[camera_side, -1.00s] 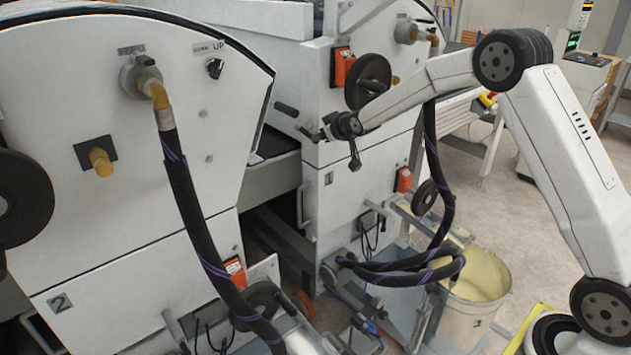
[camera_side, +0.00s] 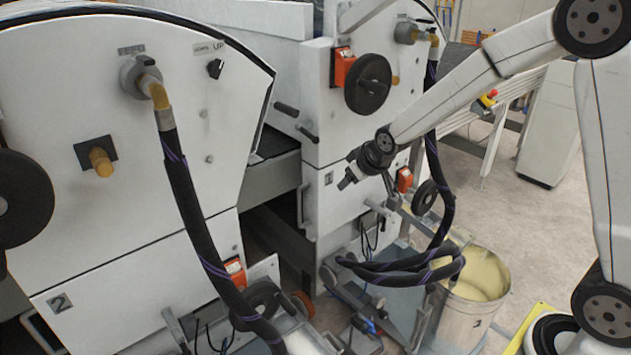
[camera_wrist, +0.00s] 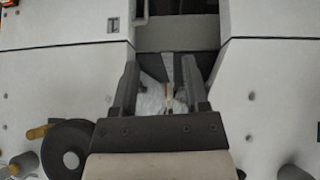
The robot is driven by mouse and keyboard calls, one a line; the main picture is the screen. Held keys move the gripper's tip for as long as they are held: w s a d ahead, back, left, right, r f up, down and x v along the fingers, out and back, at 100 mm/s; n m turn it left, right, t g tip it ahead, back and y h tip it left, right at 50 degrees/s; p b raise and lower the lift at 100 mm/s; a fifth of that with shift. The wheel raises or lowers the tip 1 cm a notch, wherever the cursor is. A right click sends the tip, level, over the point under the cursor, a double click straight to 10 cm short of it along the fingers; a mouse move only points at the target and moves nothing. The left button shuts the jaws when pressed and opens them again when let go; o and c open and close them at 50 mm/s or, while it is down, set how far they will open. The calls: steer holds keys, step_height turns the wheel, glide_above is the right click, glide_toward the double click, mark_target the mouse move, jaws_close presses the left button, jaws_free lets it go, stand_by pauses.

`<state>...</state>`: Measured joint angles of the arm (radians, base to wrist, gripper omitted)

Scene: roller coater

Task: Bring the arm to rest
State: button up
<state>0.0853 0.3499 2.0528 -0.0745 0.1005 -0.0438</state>
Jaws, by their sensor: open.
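My gripper (camera_side: 347,180) is at the end of my white arm in the side view, in front of the lower panel of the coater marked 1 (camera_side: 345,215). In the wrist view my gripper (camera_wrist: 158,85) shows two dark fingers spread apart. They are open, with a gap between them. Nothing is clearly held; a pale, blurred patch shows beyond the fingers. My arm is bent, with its forearm sloping down to the left from a raised elbow.
The coater marked 2 (camera_side: 110,200) stands at the left. Black hoses (camera_side: 195,215) hang from both machines, and one loops over a yellowish bucket (camera_side: 475,280). A black handwheel (camera_side: 368,84) sticks out behind my forearm. Open floor (camera_side: 535,225) lies at the right.

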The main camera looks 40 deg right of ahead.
steer(key=s+a+f+g, duration=0.2)
steer(key=s, duration=0.8)
steer(key=s+a+f+g, duration=0.1)
steer(key=s+a+g, duration=0.1)
steer(key=s, duration=0.9)
steer(key=shift+a+f+g+y, duration=0.15)
steer(key=shift+f+g+y, duration=0.25)
